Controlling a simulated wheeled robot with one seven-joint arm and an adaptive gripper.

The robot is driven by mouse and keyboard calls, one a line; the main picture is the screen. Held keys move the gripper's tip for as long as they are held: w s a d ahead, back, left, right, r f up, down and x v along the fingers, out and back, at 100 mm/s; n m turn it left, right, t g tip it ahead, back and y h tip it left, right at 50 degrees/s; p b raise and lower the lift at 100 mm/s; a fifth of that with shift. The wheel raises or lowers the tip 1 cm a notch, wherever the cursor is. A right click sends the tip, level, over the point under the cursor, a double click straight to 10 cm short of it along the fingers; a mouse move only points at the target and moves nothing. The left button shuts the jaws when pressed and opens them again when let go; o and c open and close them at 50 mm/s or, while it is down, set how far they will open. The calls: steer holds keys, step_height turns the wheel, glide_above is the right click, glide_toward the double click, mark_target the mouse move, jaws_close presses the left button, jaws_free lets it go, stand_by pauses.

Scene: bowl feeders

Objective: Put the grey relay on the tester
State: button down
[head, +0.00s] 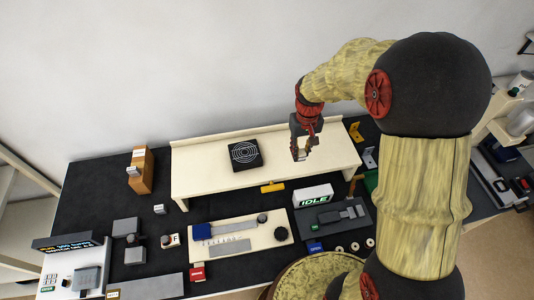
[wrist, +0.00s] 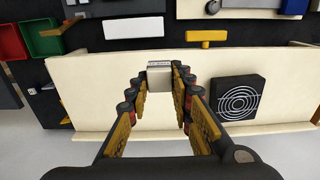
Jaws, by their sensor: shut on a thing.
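My gripper (head: 303,150) is shut on a small light grey block with a white, marked top, which I take as the grey relay (wrist: 159,76). The fingertips (wrist: 160,82) grip it on both sides in the wrist view. It hangs over the right part of a cream raised shelf (head: 210,178); its height above the shelf is unclear. A dark fixture (head: 308,220) with a grey clamp-like part and a white box reading IDLE (head: 313,196) stands in front of the shelf at right; it looks like the tester. The box's plain back shows in the wrist view (wrist: 134,28).
A black box with white rings (head: 245,154) sits on the shelf. A yellow bar (head: 272,187) is at its front edge. A cream board (head: 265,241) with a blue block, an orange holder (head: 141,172) and a display unit (head: 70,242) stand left. The middle shelf is clear.

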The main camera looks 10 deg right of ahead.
steer(key=w+a+f, duration=0.3)
steer(key=w+a, duration=0.1)
steer(key=w, duration=0.1)
glide_above(273, 158)
steer(key=f, duration=0.5)
steer(key=shift+s+d+f+p, duration=0.15)
steer(key=shift+s+d+p, duration=0.05)
steer(key=shift+s+p, duration=0.1)
steer(key=shift+w+a+f, duration=0.15)
steer(key=shift+w+f, duration=0.1)
steer(key=shift+f, duration=0.1)
steer(key=shift+w+f, duration=0.1)
steer(key=shift+f, duration=1.45)
steer(key=shift+f, duration=0.15)
steer(key=c, duration=1.6)
jaws_free()
